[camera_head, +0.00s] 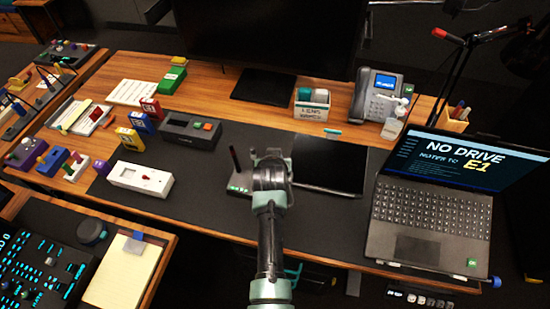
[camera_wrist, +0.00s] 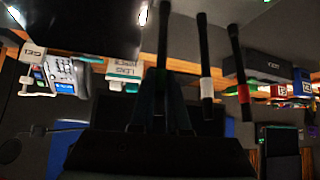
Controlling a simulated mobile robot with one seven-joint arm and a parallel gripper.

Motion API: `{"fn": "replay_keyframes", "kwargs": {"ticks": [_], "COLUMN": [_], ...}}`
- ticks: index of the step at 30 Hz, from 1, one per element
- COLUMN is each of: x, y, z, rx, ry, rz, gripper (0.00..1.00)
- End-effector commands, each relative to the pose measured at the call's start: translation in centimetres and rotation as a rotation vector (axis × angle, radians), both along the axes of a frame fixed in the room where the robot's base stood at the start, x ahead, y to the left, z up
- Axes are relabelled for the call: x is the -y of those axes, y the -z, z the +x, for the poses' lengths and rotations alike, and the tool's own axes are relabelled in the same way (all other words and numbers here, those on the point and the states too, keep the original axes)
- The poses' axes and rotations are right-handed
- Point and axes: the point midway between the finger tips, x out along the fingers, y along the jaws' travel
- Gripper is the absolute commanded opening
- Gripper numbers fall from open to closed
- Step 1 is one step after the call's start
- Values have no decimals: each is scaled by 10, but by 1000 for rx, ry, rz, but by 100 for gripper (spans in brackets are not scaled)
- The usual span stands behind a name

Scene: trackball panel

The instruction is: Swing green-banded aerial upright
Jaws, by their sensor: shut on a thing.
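In the wrist view my gripper (camera_wrist: 165,105) has its two fingers closed around the lower part of a dark aerial (camera_wrist: 163,40). In the head view my gripper (camera_head: 268,155) is over the dark device with small green markings (camera_head: 239,184). One dark aerial (camera_head: 234,158) shows left of my gripper; my wrist hides the others.
A dark flat panel (camera_head: 329,165) lies right of my gripper. An open laptop (camera_head: 430,215) is farther right. A labelled holder (camera_head: 311,105) and phone (camera_head: 379,95) are behind.

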Motion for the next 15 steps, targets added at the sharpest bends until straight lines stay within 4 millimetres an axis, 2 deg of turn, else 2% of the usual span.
{"fn": "replay_keyframes", "kwargs": {"ticks": [9, 10, 14, 15], "x": [0, 0, 0, 0], "y": [0, 0, 0, 0], "z": [0, 0, 0, 0], "rx": [1, 1, 1, 1], "ry": [0, 0, 0, 0], "rz": [0, 0, 0, 0], "gripper": [0, 19, 43, 44]}}
